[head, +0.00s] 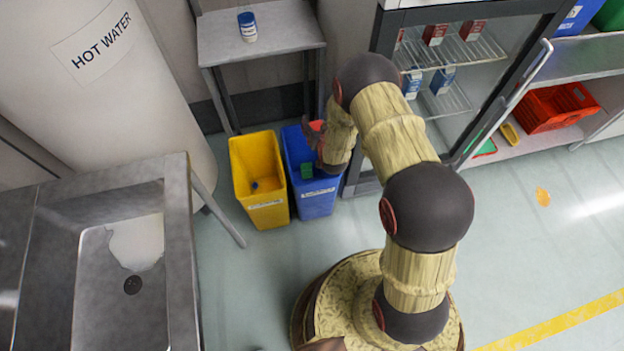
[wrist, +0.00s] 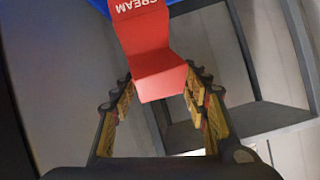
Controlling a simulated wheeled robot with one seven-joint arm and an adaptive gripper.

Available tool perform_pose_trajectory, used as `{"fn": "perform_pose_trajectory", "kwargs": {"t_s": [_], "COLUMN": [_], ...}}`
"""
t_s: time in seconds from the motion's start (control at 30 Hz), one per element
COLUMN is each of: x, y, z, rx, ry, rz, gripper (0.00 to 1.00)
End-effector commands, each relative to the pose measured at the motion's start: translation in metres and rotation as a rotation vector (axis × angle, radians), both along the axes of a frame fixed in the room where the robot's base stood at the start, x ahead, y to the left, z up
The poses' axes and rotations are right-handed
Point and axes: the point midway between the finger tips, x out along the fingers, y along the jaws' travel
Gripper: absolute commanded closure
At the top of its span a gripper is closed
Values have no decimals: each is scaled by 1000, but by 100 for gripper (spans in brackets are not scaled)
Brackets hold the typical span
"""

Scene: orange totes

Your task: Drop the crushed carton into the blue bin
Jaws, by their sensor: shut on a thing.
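The crushed carton is red with the word CREAM and looks bent; it sits between my fingers in the wrist view (wrist: 150,45). A red bit of it also shows in the head view (head: 317,125). My gripper (head: 313,138) is shut on the carton and is over the blue bin (head: 317,203) as the head view sees it. Its fingers (wrist: 160,88) flank the carton's near end. Blue shows behind the carton at the top of the wrist view. A small green thing (head: 307,171) is in the blue bin. My arm hides part of the bin's right side.
A yellow bin (head: 265,214) stands close on the left of the blue bin. A metal table (head: 282,25) with a blue and white container (head: 247,27) is behind. A glass-fronted fridge (head: 362,180) is at right, a sink (head: 176,260) at left.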

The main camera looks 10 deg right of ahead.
Motion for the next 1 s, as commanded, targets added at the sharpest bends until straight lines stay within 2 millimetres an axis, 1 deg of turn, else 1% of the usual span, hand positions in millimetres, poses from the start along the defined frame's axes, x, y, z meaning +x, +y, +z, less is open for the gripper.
{"fn": "perform_pose_trajectory", "kwargs": {"t_s": [0.27,0.5,0.6,0.7,0.93,0.97,1.0], "x": [-1,-2,-2,-2,-2,-2,-2], "y": [0,0,0,0,0,0,0], "z": [-24,-51,-58,-61,-60,-60,-60], "rx": [0,0,0,0,0,0,0], "ry": [4,4,4,4,3,3,3], "rz": [0,0,0,0,0,0,0], "gripper": [72,72,72,72,72,53,51]}}
